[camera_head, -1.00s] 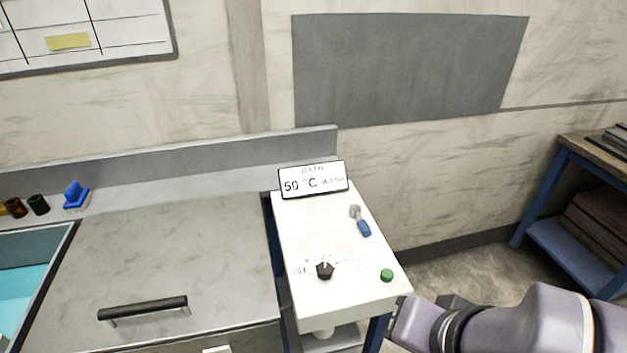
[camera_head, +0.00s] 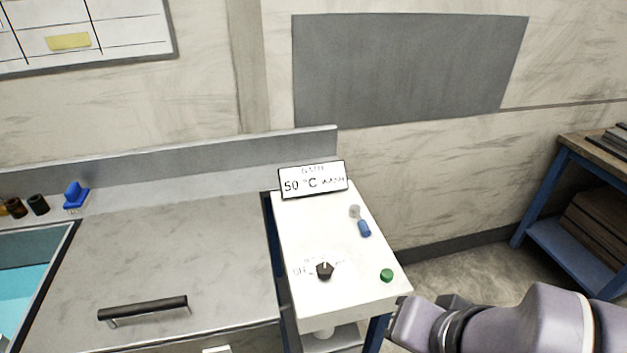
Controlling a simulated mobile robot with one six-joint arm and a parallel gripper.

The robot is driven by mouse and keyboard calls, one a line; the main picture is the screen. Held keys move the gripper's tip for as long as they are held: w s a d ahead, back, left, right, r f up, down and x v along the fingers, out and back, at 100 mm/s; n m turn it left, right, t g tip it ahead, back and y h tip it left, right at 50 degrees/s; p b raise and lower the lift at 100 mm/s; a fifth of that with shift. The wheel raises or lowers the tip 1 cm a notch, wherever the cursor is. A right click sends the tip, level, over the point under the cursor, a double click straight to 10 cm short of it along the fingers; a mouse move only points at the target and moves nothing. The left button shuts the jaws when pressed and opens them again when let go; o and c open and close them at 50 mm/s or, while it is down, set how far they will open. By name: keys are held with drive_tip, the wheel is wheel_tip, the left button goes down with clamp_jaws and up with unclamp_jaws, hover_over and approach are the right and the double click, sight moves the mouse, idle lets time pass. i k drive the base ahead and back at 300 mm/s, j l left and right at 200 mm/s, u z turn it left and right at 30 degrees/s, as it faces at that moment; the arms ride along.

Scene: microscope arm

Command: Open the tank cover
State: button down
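The tank cover (camera_head: 180,255) is a flat grey metal panel at the lower left, with a black bar handle (camera_head: 143,308) near its front edge. To its left is an open part of the tank with blue-green liquid (camera_head: 18,300). My gripper (camera_head: 395,325) is at the lower right, beside the front right corner of the white control panel. It is well to the right of the handle and touches nothing that I can see. Its fingers show only in part, and I cannot tell whether they are open.
The white control panel (camera_head: 310,225) stands right of the cover. It carries a 50 °C sign (camera_head: 312,179), a black knob (camera_head: 324,271), a green button (camera_head: 387,275) and a blue-handled lever (camera_head: 364,229). A blue brush (camera_head: 75,195) and dark bottles (camera_head: 38,205) stand at the back left.

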sight(163, 272)
drive_tip(key=u, duration=1.6)
drive_tip(key=i+j+u, duration=0.2)
drive_tip(key=i, duration=0.55)
drive_tip(key=l, duration=0.1)
